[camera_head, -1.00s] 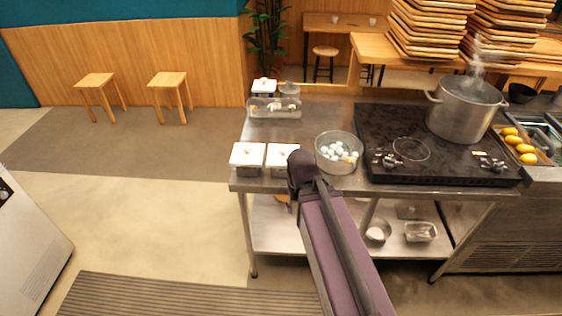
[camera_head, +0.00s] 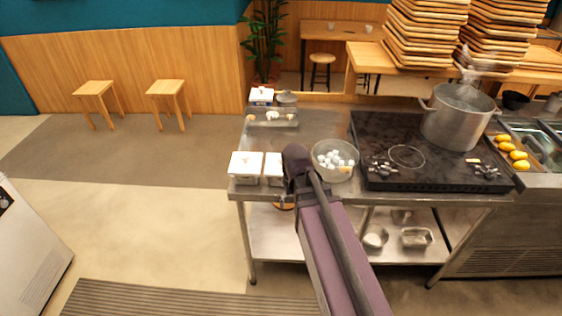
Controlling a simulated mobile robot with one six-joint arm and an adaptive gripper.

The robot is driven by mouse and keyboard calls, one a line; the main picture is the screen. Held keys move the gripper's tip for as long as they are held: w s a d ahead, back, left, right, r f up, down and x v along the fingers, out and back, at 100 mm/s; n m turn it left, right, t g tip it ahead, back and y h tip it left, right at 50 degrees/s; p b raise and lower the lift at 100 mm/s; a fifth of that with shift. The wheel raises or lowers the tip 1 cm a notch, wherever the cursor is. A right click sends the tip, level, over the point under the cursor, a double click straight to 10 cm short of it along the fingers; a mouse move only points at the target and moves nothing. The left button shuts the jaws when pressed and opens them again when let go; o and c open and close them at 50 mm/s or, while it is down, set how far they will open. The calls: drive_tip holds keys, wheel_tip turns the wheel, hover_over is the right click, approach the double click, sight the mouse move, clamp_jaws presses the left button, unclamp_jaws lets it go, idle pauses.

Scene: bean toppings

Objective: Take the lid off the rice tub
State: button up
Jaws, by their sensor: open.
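Two square tubs with white lids stand side by side at the front left corner of the steel counter: a left tub (camera_head: 245,166) and a right tub (camera_head: 273,168). A smaller white-lidded tub (camera_head: 261,96) stands at the back left. I cannot tell which one holds rice. All three lids look in place. My purple arm reaches up from the bottom of the view, and its dark upper end covers the right side of the right tub. My gripper is hidden from this camera, apparently behind my arm.
A bowl of white pieces (camera_head: 335,160) stands just right of my arm. A black stove (camera_head: 420,175) with a steaming pot (camera_head: 457,117) is further right. A small tray (camera_head: 272,117) lies behind the front tubs. Bare counter (camera_head: 310,125) shows between them.

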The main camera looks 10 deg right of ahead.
drive_tip(key=w+r+n+p, duration=0.2)
drive_tip(key=w+r+p, duration=0.3)
drive_tip(key=w, duration=0.6)
drive_tip(key=w+r+n+p, duration=0.3)
drive_tip(key=w+r+p, duration=0.3)
drive_tip(key=w, duration=0.5)
drive_tip(key=shift+w+d+r+p, duration=0.15)
drive_tip(key=shift+d+r+p, duration=0.2)
drive_tip(key=shift+r, duration=0.5)
drive_tip(key=shift+f, duration=0.1)
wheel_tip(320, 180, down, 8)
drive_tip(key=b, duration=0.8)
drive_tip(key=shift+r, duration=0.2)
drive_tip(key=shift+f+b, duration=0.4)
drive_tip(key=shift+f, duration=0.05)
drive_tip(key=shift+f, duration=0.1)
drive_tip(key=shift+w+d+f+b, duration=0.1)
drive_tip(key=shift+f+b, duration=2.4)
drive_tip(key=shift+b, duration=0.1)
drive_tip(key=c, duration=1.2)
